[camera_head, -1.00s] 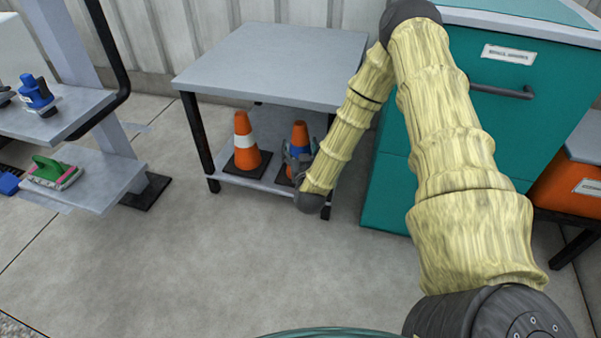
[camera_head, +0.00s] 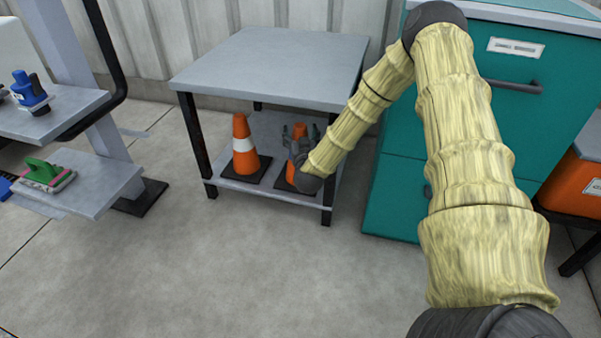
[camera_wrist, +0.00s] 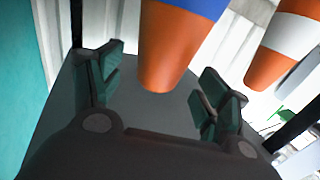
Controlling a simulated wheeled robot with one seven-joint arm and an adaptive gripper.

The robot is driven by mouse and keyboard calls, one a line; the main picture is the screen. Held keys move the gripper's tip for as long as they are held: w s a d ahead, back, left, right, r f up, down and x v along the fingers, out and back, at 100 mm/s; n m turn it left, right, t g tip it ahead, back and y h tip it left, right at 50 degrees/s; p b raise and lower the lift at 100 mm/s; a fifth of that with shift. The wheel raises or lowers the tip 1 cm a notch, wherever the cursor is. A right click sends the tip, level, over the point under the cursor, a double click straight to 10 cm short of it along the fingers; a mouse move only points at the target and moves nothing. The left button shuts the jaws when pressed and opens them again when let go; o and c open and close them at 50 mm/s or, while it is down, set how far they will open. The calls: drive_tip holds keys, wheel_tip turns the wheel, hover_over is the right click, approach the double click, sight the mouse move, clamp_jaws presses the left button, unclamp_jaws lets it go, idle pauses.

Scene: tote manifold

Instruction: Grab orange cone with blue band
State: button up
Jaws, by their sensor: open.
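The orange cone with the blue band (camera_head: 298,146) stands on the lower shelf of the grey table, on the right. My gripper (camera_head: 300,130) is in front of it and hides much of it, including most of the band. In the wrist view the same cone (camera_wrist: 167,62) shows its blue band at the top edge and its orange tip pointing down between my spread fingers (camera_wrist: 160,92). My gripper is open, with a gap visible between each finger and the cone. I cannot tell how deep the cone sits between the fingers.
An orange cone with a white band (camera_head: 243,147) stands to the left on the same shelf. The grey tabletop (camera_head: 270,65) is above, with a black leg (camera_head: 327,200) close to my wrist. A teal cabinet (camera_head: 398,195) stands at the right. The floor in front is clear.

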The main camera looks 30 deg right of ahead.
drive_tip(key=shift+b+x, duration=0.65)
drive_tip(key=shift+x, duration=0.75)
drive_tip(key=shift+c, duration=0.2)
clamp_jaws()
